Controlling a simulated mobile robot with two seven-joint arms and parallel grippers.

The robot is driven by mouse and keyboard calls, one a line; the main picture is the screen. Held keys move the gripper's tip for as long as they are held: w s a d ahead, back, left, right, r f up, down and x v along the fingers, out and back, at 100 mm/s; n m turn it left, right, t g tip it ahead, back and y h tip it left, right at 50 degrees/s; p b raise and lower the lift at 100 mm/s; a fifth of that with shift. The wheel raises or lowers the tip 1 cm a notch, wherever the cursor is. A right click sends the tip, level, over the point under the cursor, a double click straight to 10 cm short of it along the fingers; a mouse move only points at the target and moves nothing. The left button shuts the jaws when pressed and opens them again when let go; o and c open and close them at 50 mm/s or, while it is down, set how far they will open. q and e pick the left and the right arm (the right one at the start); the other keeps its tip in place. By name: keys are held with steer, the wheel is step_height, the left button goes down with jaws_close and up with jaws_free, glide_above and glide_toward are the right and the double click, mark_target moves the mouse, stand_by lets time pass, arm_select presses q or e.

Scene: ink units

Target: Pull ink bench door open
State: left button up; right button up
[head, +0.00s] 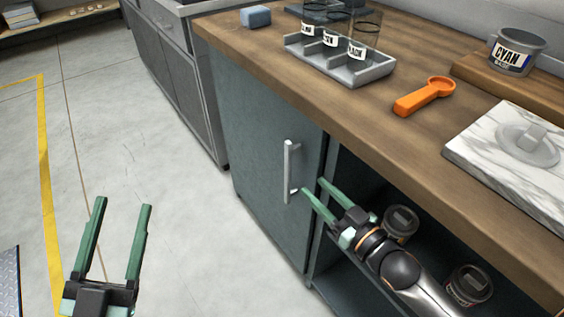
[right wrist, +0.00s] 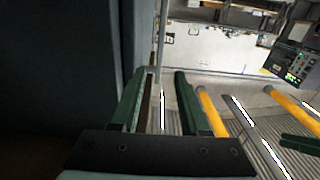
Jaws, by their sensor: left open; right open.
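The ink bench door (head: 255,140) is a grey-blue panel at the bench's left end. I cannot tell whether it is fully shut or slightly ajar. Its upright metal handle (head: 288,170) is near the door's right edge. My right gripper (head: 313,187) is open beside the lower part of the handle, its fingers pointing toward the door. In the right wrist view the handle (right wrist: 161,45) runs down toward the gap between the open fingertips (right wrist: 166,72); contact cannot be told. My left gripper (head: 124,204) is open and empty over the floor at lower left.
An open compartment right of the door holds dark cans (head: 468,285). The wooden benchtop (head: 300,95) carries a bottle rack (head: 345,72), an orange scoop (head: 425,96), a marble slab (head: 480,150) and a cyan can (head: 515,52). The floor (head: 170,170) before the door is clear.

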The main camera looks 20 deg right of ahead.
mark_target(290, 164)
steer(key=b+x, duration=0.1)
steer(key=x, duration=0.5)
steer(key=shift+w+a, duration=0.15)
steer(key=shift+w, duration=0.2)
steer(key=b+x, duration=0.1)
steer(key=x, duration=0.2)
steer(key=shift+w+f, duration=0.1)
steer(key=shift+w, duration=0.05)
arm_select(q)
steer(key=s+d+r+m+h, duration=0.1)
steer(key=s+r+m+h, duration=0.3)
steer(key=s+r+h, duration=0.1)
steer(key=shift+s+r+m+t+h, duration=0.15)
steer(key=shift+r+m+t+h, duration=0.25)
steer(key=shift+r+h, duration=0.5)
arm_select(e)
steer(key=shift+w+a, duration=0.3)
steer(key=shift+w, duration=0.3)
jaws_close()
